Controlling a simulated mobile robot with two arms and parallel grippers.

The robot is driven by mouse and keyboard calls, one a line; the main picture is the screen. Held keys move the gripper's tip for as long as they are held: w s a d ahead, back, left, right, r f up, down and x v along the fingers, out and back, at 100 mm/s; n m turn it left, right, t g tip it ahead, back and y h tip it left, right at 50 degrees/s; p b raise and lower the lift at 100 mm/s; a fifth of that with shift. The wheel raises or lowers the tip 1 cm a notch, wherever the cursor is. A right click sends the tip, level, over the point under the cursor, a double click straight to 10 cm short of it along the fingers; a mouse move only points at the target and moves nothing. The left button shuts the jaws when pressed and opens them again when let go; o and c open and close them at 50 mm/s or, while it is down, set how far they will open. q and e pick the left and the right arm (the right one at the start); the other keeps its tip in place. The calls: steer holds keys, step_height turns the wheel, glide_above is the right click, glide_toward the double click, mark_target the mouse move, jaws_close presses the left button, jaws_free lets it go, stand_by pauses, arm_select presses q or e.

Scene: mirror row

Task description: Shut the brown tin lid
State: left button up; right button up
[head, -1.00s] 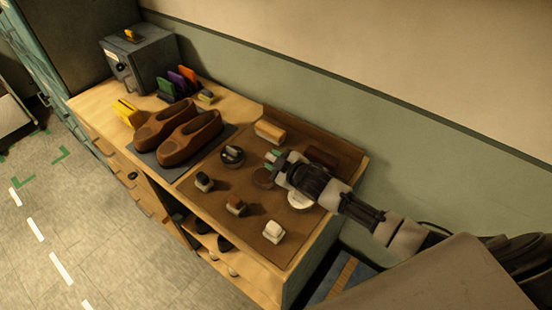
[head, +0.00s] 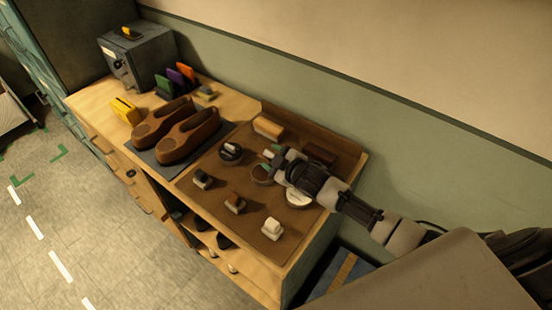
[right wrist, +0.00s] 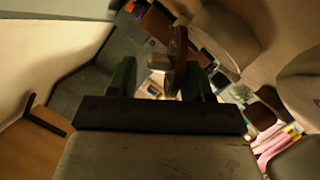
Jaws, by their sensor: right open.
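The brown tin (head: 261,175) sits on the brown mat, partly hidden by my right gripper (head: 270,160). In the right wrist view, a brown disc (right wrist: 178,58), which looks like its lid, stands edge-on in front of the gripper (right wrist: 160,80). The green fingers are apart, and the disc appears nearer the right-hand one. I cannot tell whether it touches. My right gripper is open, low over the tin in the head view. My left gripper is out of view.
A pale tin (head: 299,198) lies right beside the gripper and a dark tin (head: 230,153) to its left. Several brushes stand on the mat (head: 255,215). Brown shoes (head: 188,136) are further left. A low back board (head: 310,127) and wall rise behind.

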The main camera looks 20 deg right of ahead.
steer(key=b+v, duration=0.1)
steer(key=v, duration=0.9)
steer(key=shift+s+b, duration=0.1)
steer(key=shift+b, duration=0.3)
steer(key=shift+s+d+r, duration=0.15)
steer(key=shift+s, duration=0.15)
